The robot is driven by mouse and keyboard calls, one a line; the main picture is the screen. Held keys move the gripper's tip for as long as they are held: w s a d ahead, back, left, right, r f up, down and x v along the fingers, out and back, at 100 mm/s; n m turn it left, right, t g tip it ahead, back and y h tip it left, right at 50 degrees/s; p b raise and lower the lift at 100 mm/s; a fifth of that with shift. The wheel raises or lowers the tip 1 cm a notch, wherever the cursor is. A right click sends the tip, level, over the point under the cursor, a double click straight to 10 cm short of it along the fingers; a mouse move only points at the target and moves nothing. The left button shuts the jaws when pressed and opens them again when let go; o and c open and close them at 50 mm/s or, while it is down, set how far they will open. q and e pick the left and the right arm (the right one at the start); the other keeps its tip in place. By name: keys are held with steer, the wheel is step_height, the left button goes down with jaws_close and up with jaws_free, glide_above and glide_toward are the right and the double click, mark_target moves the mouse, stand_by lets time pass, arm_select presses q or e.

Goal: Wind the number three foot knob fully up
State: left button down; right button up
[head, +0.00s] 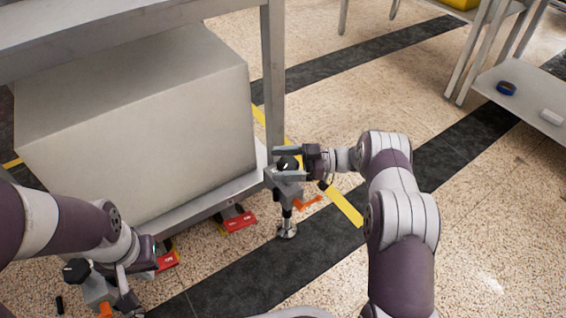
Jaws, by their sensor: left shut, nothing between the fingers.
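A black foot knob (287,164) tops the grey bracket (285,183) at the near right corner of the steel frame. Below it a threaded stem runs to a round foot pad (287,230) at the floor. My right gripper (286,161) has its fingers on either side of this knob; whether they press on it is unclear. A second black knob (76,268) stands on another foot bracket at lower left. My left gripper (128,279) is shut and empty just right of that knob, partly hidden by its own wrist. The foot numbers are not legible.
A big grey block (135,120) fills the frame under a tabletop. An orange lever (308,202) sticks out by the right foot. A shelf (530,105) stands at far right.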

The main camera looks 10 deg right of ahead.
steer(key=shift+d+r, duration=0.1)
steer(key=shift+d, duration=0.2)
steer(key=s+d+p, duration=0.2)
steer(key=d+p, duration=0.1)
steer(key=d, duration=0.9)
steer(key=shift+p, duration=0.4)
steer(key=shift+s, duration=0.1)
